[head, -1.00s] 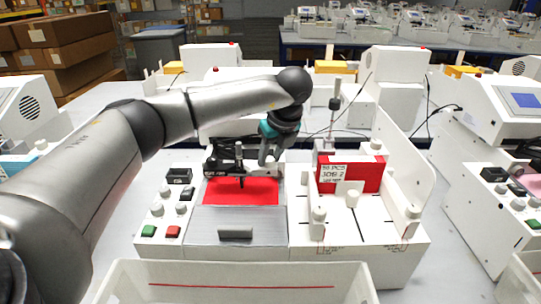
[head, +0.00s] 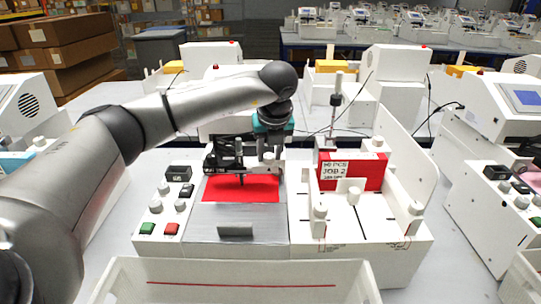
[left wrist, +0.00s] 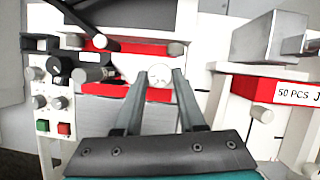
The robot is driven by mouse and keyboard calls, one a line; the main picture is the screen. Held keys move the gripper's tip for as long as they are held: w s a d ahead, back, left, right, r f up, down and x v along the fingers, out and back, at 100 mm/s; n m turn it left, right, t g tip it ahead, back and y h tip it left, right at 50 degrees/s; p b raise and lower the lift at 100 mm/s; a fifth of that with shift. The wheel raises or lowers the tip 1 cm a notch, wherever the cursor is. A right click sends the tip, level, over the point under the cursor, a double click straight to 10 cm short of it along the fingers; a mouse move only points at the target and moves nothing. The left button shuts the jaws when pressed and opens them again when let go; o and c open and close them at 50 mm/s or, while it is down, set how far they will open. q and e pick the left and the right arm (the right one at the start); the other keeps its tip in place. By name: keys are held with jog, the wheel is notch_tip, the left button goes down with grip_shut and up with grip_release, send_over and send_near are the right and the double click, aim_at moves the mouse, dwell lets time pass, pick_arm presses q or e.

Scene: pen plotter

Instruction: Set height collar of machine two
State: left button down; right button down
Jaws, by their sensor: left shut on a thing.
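The machine in front of me has a red plotting bed (head: 228,188) with a black pen carriage (head: 226,156) over it. My left gripper (head: 269,158) is at the right side of that carriage, pointing down. In the left wrist view its two fingers close on a pale round piece (left wrist: 159,74), which looks like the height collar. The fingers hide most of the collar in the head view. My right gripper is not in view.
A red card block marked 50 PCS JOB 2 (head: 350,172) stands in the white tray section at the right. Knobs and green and red buttons (head: 171,229) are on the left panel. A white bin (head: 235,272) lies in front. Other machines stand at both sides.

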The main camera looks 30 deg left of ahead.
pick_arm(q)
jog(key=m, duration=0.2)
jog(key=m+t+h+b, duration=0.1)
jog(key=m, duration=0.1)
jog(key=shift+s+a+h, duration=0.1)
jog(key=shift+a+h, duration=0.1)
jog(key=shift+h, duration=0.1)
jog(key=shift+a+m+h, duration=0.1)
jog(key=shift+m+h, duration=0.5)
jog(key=shift+m, duration=1.6)
jog(key=c, duration=0.5)
grip_release()
jog(key=shift+r, duration=0.1)
jog(key=p+v, duration=0.1)
jog(key=v, duration=1.4)
jog(key=shift+s, duration=0.25)
jog(key=shift+a, duration=0.1)
